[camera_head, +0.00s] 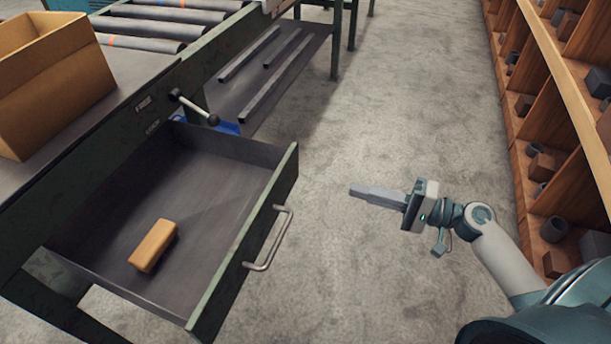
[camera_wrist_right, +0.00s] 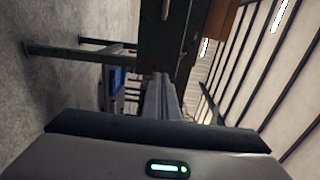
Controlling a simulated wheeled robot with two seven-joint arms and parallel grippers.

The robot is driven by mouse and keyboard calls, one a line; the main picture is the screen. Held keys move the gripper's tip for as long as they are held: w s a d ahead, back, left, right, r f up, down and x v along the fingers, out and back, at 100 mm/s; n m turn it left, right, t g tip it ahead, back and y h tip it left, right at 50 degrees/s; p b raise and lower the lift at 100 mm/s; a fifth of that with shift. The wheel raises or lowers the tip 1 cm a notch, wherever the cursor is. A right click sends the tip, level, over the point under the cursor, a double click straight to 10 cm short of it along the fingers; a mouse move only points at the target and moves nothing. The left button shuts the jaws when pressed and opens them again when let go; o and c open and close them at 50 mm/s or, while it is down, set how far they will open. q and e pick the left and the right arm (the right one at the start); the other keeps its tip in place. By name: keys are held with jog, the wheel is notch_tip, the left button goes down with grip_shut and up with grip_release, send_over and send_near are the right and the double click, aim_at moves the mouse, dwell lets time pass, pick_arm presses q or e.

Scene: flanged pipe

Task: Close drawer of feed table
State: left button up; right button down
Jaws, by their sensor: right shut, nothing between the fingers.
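The feed table's drawer (camera_head: 180,205) is pulled well out on the left in the head view. Its dark green front carries a metal bar handle (camera_head: 272,240). A tan block (camera_head: 153,245) lies inside the drawer. My right gripper (camera_head: 352,190) is shut and empty, to the right of the handle and apart from it, its fingers pointing left. In the right wrist view the shut fingers (camera_wrist_right: 162,100) point toward dark panels, one with a metal handle. My left gripper is not in view.
The feed table has rollers (camera_head: 150,28), a cardboard box (camera_head: 50,80) on top, and a lever (camera_head: 195,106) above the drawer. Metal bars (camera_head: 262,75) lie on a lower shelf. A wooden shelf rack (camera_head: 550,130) stands at right. The grey floor between is clear.

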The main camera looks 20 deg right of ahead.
jog(key=p, duration=0.2)
send_near(291, 173)
jog(key=x, duration=0.5)
jog(key=shift+w+a+r, duration=0.1)
jog(key=shift+r, duration=0.05)
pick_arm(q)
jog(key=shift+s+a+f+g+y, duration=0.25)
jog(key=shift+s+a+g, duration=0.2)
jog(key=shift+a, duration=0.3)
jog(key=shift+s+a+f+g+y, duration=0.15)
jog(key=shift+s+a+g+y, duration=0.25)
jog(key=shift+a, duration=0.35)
pick_arm(e)
jog(key=shift+w+a, duration=0.4)
jog(key=shift+a, duration=0.05)
